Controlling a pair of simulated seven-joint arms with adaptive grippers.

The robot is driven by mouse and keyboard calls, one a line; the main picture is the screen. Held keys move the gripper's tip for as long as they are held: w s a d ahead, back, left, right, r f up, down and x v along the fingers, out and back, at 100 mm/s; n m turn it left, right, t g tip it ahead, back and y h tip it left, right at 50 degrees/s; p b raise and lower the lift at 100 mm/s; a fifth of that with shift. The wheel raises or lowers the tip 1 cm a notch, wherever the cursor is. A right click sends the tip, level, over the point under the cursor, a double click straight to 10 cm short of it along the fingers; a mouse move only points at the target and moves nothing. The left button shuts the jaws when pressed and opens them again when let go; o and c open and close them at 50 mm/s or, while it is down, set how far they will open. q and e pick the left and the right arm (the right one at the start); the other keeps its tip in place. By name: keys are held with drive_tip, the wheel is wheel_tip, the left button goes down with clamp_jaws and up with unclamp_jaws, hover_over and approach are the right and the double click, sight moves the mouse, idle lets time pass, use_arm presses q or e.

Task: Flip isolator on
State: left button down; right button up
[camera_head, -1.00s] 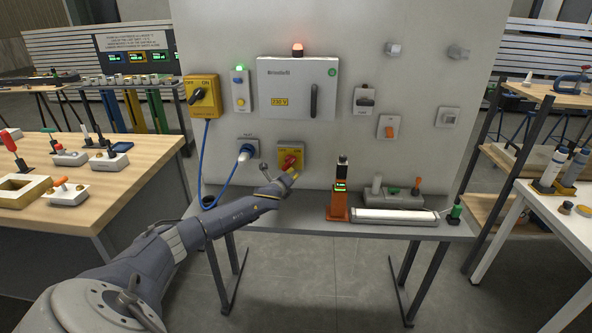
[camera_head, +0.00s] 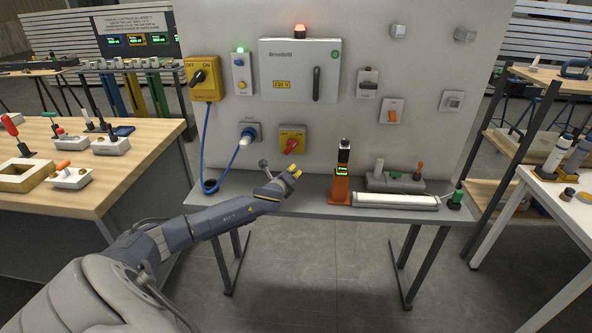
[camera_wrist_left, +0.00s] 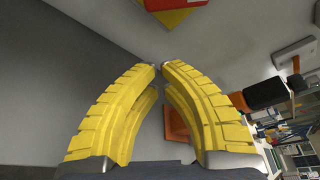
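Two yellow switches are on the grey panel. The lower one (camera_head: 299,132) has a red handle (camera_head: 291,147), also slanting down to the left. My left gripper (camera_head: 295,173) is below the lower switch, over the shelf, apart from the red handle. In the left wrist view its yellow fingertips (camera_wrist_left: 160,66) almost meet, with nothing between them. Part of a red and yellow thing (camera_wrist_left: 180,12) shows at that view's top edge. My right gripper is out of view.
A blue socket (camera_head: 250,132) with a blue cable (camera_head: 219,171) is left of the lower switch. An orange device (camera_head: 340,188) and a long white bar (camera_head: 395,201) stand on the shelf (camera_head: 300,208) to the right. A grey cabinet (camera_head: 298,60) is above.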

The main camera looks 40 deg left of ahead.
use_arm(q)
drive_tip(key=shift+v, duration=0.9)
drive_tip(key=shift+d, duration=0.1)
